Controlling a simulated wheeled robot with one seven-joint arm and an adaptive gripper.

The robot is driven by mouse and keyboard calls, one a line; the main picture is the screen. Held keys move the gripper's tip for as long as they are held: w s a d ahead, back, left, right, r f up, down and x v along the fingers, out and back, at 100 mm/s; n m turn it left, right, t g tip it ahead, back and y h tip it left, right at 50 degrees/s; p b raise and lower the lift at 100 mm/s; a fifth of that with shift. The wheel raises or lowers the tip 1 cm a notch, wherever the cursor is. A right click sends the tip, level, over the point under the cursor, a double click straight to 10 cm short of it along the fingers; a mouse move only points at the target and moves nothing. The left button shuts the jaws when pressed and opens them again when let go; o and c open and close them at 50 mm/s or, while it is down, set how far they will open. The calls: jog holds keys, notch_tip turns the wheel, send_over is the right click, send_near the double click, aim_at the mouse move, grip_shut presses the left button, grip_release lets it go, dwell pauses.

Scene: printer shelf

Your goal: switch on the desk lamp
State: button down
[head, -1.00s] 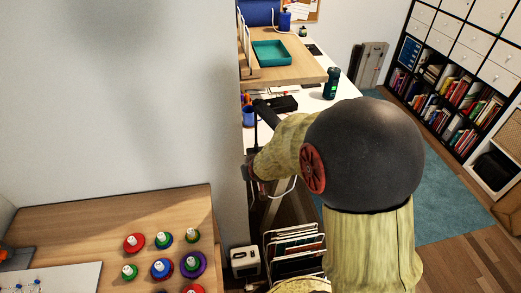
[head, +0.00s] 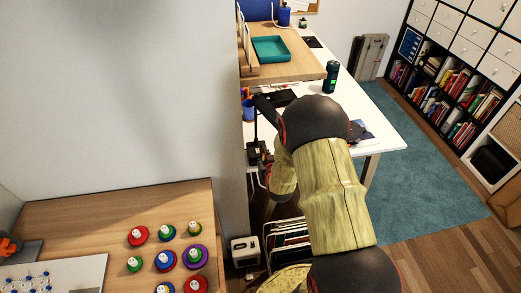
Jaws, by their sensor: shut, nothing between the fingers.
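The black desk lamp (head: 267,108) stands at the near left edge of the white desk (head: 385,142), with its head tilted up and a thin post running down to a dark base. No glow shows from it. My arm reaches over from the lower right and bends down towards the lamp's base. My gripper (head: 265,160) is small and mostly hidden by my forearm, close beside the base. It is shut and holds nothing. I cannot tell whether it touches the lamp. The lamp's switch cannot be made out.
A wooden riser with a teal tray (head: 271,49) stands on the desk behind the lamp. A dark green bottle (head: 331,77) and a blue pen cup (head: 248,112) are nearby. A wall end (head: 222,130) stands left of the lamp. A file rack (head: 288,240) is below.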

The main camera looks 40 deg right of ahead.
jog(key=b, duration=0.2)
send_over(258, 151)
jog(key=s, duration=0.2)
notch_tip(258, 151, down, 4)
jog(key=shift+w+r, duration=0.1)
jog(key=shift+s+a+f, duration=0.1)
jog(key=shift+f, duration=0.55)
jog(key=shift+s+a+f, duration=0.1)
jog(key=shift+f, duration=0.5)
jog(key=shift+f+b, duration=0.3)
jog(key=shift+f, duration=0.35)
jog(key=shift+s, duration=0.1)
jog(key=shift+s+f+b, duration=0.15)
jog(key=shift+f+b, duration=0.55)
jog(key=shift+b, duration=0.15)
jog(key=shift+r, duration=0.25)
jog(key=shift+r+p, duration=0.1)
jog(key=shift+p, duration=0.2)
jog(key=shift+r+p, duration=0.3)
jog(key=shift+r, duration=0.4)
